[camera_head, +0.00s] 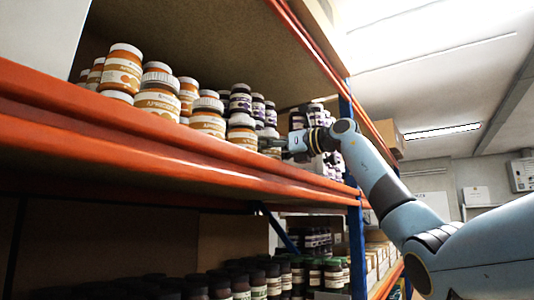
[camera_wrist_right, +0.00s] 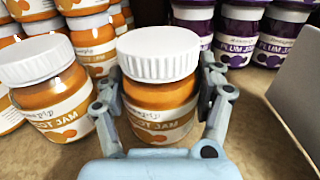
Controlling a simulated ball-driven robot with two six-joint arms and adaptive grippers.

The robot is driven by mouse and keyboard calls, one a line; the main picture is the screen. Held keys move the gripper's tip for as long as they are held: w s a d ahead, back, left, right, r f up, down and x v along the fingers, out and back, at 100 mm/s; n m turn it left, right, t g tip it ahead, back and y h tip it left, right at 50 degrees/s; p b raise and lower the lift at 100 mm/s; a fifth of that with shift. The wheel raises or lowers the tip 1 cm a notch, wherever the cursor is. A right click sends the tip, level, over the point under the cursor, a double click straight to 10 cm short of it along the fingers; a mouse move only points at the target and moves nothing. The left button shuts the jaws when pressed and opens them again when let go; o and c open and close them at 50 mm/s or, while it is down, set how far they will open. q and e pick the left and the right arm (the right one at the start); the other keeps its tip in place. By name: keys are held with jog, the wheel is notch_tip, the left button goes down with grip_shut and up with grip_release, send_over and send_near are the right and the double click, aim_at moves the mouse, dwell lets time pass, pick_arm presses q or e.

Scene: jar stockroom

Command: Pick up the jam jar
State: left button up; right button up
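An apricot jam jar (camera_wrist_right: 160,104) with a white ridged lid stands upright on the shelf in the right wrist view. My right gripper (camera_wrist_right: 162,88) has one finger on each side of this jar. The fingers look spread, with narrow gaps to the glass, so it is around the jar rather than clamped on it. In the head view my right gripper (camera_head: 287,144) reaches in over the shelf from the right, by the end of the jar rows. Which jar it surrounds is hard to make out there. My left gripper is not in view.
Another apricot jar (camera_wrist_right: 53,95) stands close on the left, with more behind. Plum jam jars (camera_wrist_right: 245,35) stand at the back right. A grey panel (camera_wrist_right: 300,85) is at the right. The orange shelf beam (camera_head: 130,128) runs along the front; a blue upright (camera_head: 357,240) stands near my arm.

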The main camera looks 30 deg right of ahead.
jog(key=shift+r, duration=0.1)
jog(key=c, duration=1)
jog(key=shift+r, duration=0.1)
notch_tip(320, 180, up, 9)
jog(key=shift+r, duration=0.4)
